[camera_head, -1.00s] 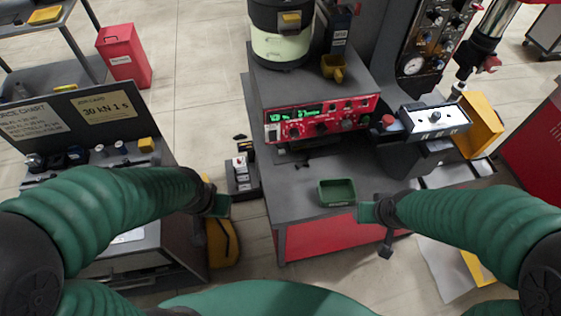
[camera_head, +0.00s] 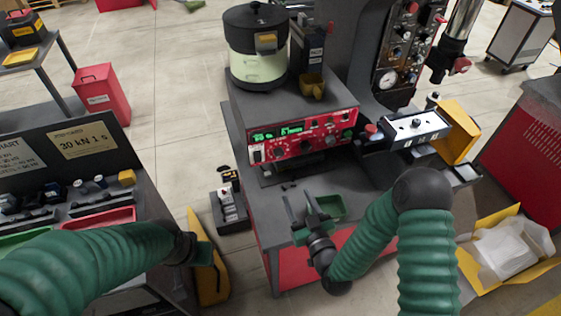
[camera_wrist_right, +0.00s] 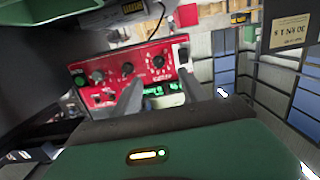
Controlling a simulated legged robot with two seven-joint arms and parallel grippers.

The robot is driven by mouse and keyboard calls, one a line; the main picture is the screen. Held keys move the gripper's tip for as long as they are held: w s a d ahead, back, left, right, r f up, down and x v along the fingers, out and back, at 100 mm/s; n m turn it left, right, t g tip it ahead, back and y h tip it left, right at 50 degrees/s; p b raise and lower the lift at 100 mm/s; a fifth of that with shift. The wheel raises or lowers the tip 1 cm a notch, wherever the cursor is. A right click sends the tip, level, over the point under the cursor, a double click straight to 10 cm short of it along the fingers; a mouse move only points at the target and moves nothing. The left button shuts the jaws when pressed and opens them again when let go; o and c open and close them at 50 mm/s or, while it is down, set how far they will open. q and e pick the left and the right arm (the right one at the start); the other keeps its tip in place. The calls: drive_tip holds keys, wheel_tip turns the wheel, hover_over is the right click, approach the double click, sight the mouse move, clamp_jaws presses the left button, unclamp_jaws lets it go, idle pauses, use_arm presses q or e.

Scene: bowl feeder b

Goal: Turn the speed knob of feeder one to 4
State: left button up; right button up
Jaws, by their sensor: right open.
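A red control panel (camera_head: 318,133) with green displays and several dark knobs faces me on the grey bench. It also shows, upside down, in the right wrist view (camera_wrist_right: 112,88), with a row of dark knobs. I cannot read which knob is the speed knob or where it points.
A black and pale-green bowl unit (camera_head: 257,62) stands behind the panel. A yellow scoop (camera_head: 312,87) sits beside it. A white-topped control box (camera_head: 416,128) stands to the right. A dark side bench (camera_head: 165,215) is at the left. Bare bench surface lies before the panel.

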drive_tip(key=t+p, duration=0.1)
drive_tip(key=p, duration=0.1)
approach(280, 155)
drive_tip(key=x, duration=0.7)
drive_tip(key=shift+w+a+r, duration=0.1)
drive_tip(key=shift+w, duration=0.1)
drive_tip(key=shift+w+a, duration=0.15)
drive_tip(key=shift+w, duration=0.45)
drive_tip(key=shift+c, duration=0.4)
clamp_jaws()
